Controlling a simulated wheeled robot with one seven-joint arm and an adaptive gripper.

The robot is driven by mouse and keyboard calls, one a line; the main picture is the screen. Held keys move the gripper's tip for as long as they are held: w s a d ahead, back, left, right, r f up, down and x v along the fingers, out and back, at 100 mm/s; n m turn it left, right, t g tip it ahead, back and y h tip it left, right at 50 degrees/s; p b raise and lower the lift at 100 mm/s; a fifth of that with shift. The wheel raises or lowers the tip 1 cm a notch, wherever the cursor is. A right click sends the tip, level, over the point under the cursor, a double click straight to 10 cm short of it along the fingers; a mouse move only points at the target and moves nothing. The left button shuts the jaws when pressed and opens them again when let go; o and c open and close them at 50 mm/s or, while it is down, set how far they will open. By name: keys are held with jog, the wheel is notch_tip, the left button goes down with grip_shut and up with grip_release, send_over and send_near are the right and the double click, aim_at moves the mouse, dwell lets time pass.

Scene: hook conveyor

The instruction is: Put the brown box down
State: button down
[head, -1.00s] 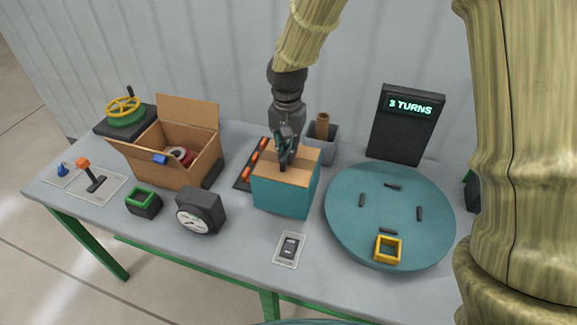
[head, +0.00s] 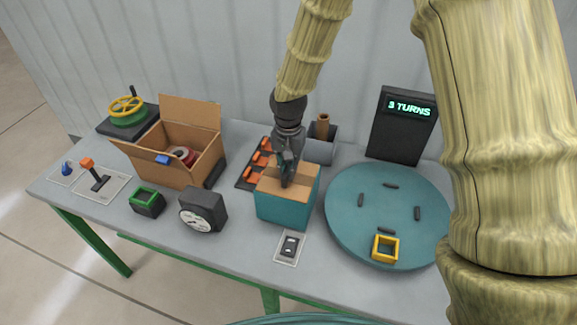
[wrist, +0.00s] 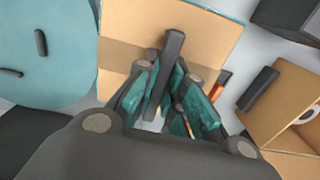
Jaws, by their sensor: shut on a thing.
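A box (head: 287,206) with a brown top and teal sides is at the middle of the table (head: 335,255). My gripper (head: 286,178) is above it, shut on the black bar handle on its top. In the wrist view, the box's tan top (wrist: 205,35) has a brown stripe, and the dark handle (wrist: 174,45) lies between my gripper's fingers (wrist: 163,85). The box looks upright. Its underside is hidden, so I cannot tell whether it touches the table.
A switch plate (head: 289,246) lies just in front of the box. A teal turntable (head: 345,220) is to the right, an orange-slotted dark tray (head: 244,183) behind left. A dial gauge (head: 209,203) and open carton (head: 147,168) stand left. A grey bin (head: 327,152) is behind.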

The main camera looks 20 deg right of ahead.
jog(key=shift+f, duration=0.15)
jog(key=c, duration=1.5)
grip_release()
